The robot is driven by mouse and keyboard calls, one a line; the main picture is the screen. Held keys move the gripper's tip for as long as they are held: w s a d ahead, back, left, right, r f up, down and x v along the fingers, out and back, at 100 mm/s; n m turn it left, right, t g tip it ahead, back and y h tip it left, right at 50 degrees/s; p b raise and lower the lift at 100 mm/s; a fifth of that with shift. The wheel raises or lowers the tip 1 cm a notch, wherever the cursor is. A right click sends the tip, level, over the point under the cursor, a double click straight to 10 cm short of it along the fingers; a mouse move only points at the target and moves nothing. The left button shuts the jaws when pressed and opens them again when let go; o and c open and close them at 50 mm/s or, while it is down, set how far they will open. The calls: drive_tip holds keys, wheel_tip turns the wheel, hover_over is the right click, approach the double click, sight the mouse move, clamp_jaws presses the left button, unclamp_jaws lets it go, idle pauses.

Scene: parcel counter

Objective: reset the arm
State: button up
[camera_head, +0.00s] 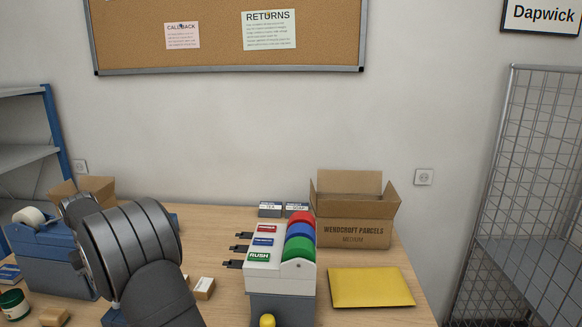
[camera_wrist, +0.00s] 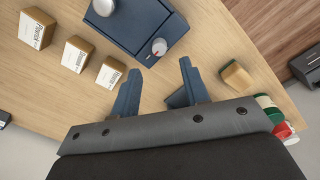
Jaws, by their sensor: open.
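My gripper (camera_wrist: 158,88) shows in the wrist view with its two blue fingers spread apart. In the head view my dark grey arm stands over the left part of the counter, and the fingertips cannot be made out there.
A blue tape dispenser (camera_head: 48,256) is left of my arm. A label machine (camera_head: 281,270) with coloured rollers, an open carton (camera_head: 353,232) and a yellow envelope (camera_head: 371,287) are to the right. Small labelled blocks (camera_wrist: 77,53) and a sponge (camera_wrist: 236,77) lie near my gripper.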

wheel_tip(320, 180, up, 10)
drive_tip(key=r, duration=0.1)
wheel_tip(320, 180, down, 18)
drive_tip(key=shift+d+r, duration=0.15)
drive_tip(key=shift+r+n, duration=0.2)
drive_tip(key=shift+n, duration=0.6)
drive_tip(key=n, duration=1.1)
drive_tip(key=shift+n, duration=0.3)
drive_tip(key=n, duration=0.4)
drive_tip(key=shift+y, duration=0.3)
